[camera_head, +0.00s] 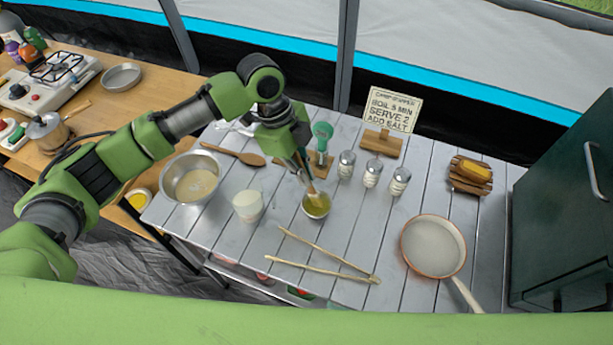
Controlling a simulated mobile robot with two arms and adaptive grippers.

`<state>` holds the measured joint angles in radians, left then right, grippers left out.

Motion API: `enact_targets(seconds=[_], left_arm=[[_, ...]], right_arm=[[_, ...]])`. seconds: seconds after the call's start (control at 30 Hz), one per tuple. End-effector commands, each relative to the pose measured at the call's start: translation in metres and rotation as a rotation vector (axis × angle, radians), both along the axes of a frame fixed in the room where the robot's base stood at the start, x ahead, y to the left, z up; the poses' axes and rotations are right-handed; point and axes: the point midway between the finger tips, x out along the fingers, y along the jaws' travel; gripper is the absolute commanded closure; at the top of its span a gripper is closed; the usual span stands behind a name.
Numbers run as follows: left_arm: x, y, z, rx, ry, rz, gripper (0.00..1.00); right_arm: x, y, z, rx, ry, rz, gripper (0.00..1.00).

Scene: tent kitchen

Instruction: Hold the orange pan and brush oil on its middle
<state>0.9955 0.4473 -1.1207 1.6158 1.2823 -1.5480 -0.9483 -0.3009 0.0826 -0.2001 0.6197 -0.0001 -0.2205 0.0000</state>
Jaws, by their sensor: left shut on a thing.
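The orange pan (432,247) lies at the right of the slatted grey table, with an orange rim, a pale inside and its light handle pointing to the front right. No gripper is at it. My left gripper (306,180) points down at the middle of the table, shut on a brush (314,193) with a light wooden handle. The brush's lower end is in or just over a small bowl (317,210) of yellowish oil; its bristles are hard to make out. My right gripper is out of view.
A white cup (248,206) and a metal bowl (191,178) stand left, several shakers (372,173) behind. A sign (390,110) stands at the back. A dark green cabinet (565,200) borders the right.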

Motion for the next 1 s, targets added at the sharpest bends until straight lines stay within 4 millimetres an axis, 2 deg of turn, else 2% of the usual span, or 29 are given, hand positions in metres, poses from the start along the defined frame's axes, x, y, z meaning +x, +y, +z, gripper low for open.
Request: enact_targets(seconds=[0.17, 0.8, 1.0], left_arm=[[0.000, 0.000, 0.005, 0.000, -0.001, 0.000, 1.00], [0.000, 0.000, 0.057, -0.001, 0.000, 0.000, 1.00], [0.000, 0.000, 0.061, 0.000, 0.000, 0.000, 1.00]], right_arm=[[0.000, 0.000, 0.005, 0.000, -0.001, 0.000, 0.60], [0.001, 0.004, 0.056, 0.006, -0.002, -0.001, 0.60], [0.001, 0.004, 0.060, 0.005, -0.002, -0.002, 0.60]])
